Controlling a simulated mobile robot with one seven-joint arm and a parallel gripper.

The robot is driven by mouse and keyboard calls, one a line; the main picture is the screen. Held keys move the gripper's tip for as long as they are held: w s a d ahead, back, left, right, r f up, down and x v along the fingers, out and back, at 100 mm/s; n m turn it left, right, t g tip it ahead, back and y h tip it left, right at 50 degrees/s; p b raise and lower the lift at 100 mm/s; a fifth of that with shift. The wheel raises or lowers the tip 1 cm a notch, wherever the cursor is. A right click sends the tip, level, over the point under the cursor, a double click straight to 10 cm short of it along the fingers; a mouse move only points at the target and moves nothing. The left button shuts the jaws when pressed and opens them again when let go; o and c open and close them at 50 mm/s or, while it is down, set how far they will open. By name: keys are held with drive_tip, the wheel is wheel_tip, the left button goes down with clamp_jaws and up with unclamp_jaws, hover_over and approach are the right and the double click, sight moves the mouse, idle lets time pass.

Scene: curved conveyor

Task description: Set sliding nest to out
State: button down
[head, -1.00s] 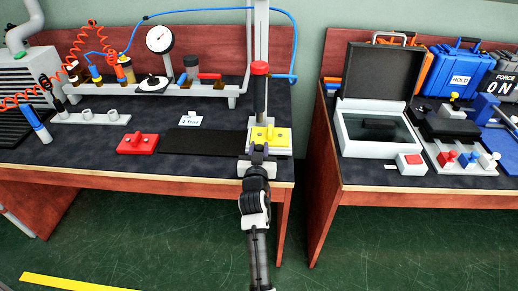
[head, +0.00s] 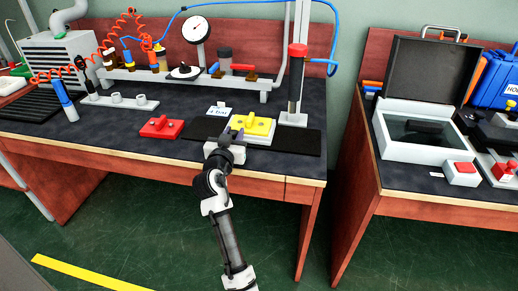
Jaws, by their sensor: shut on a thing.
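The sliding nest is a yellow block on a pale base (head: 259,127). It sits on a long black strip (head: 300,142) on the left bench, left of the upright press column with the red top (head: 297,75). My gripper (head: 236,134) reaches it from the front and is shut on its front left part. The exact contact between fingers and nest is hidden by the gripper. The strip shows bare to the right of the nest, and a little of it shows to the left.
A red block with a knob (head: 162,127) lies left of the strip. A small white label card (head: 218,110) stands behind it. A dial gauge (head: 196,31) and a rail with fittings stand further back. An open case (head: 415,130) sits on the right bench.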

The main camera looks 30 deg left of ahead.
drive_tip(key=a+b, duration=0.1)
drive_tip(key=a, duration=0.2)
drive_tip(key=s+a+b, duration=0.1)
drive_tip(key=a, duration=0.1)
drive_tip(key=s+a+b, duration=0.1)
drive_tip(key=a, duration=0.2)
drive_tip(key=shift+s+a+f, duration=0.1)
drive_tip(key=shift+s+a, duration=0.15)
drive_tip(key=shift+a, duration=0.1)
drive_tip(key=shift+s+a, duration=0.1)
drive_tip(key=c, duration=1.1)
unclamp_jaws()
drive_tip(key=shift+a, duration=0.15)
drive_tip(key=shift+d, duration=0.2)
